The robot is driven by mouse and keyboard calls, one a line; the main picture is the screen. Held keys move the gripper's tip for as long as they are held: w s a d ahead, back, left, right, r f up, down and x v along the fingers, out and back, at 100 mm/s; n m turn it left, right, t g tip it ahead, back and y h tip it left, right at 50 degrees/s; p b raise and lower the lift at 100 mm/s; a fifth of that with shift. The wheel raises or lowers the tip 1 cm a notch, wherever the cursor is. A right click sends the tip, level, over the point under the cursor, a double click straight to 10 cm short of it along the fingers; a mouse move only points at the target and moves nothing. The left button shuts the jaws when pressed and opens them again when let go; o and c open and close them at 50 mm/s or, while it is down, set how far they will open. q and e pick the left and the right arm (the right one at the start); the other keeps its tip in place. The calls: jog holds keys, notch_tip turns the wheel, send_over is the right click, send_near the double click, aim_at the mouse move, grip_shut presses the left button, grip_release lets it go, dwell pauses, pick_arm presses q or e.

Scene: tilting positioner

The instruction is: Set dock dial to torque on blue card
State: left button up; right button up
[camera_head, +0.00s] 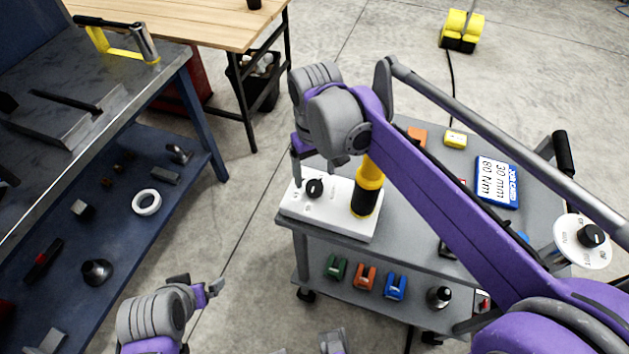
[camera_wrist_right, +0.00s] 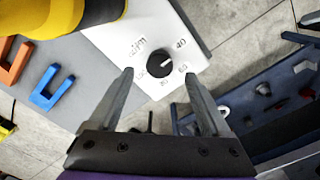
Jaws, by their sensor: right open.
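The white dock (camera_head: 335,218) sits on the near left corner of the grey cart, with a black dial (camera_head: 314,187). In the right wrist view the dial (camera_wrist_right: 161,64) has Nm, 40 and 60 printed around it; its exact setting is unclear. A yellow and black tool (camera_head: 366,190) stands upright on the dock. My right gripper (camera_head: 314,171) is open above the dial; its fingers (camera_wrist_right: 160,88) are apart, with the dial just beyond their tips. My left gripper (camera_head: 200,290) is low, away from the cart.
Another black knob on a round white plate (camera_head: 573,254) is at the cart's right. An orange block (camera_head: 417,137) and a yellow block (camera_head: 455,139) lie behind. Coloured clips (camera_head: 366,277) sit on the lower shelf. A blue workbench (camera_head: 190,195) stands left; open floor lies between.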

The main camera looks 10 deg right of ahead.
aim_at(315, 185)
jog(key=shift+w+f, duration=0.1)
jog(key=shift+f, duration=2.25)
jog(key=shift+c, duration=0.2)
grip_shut()
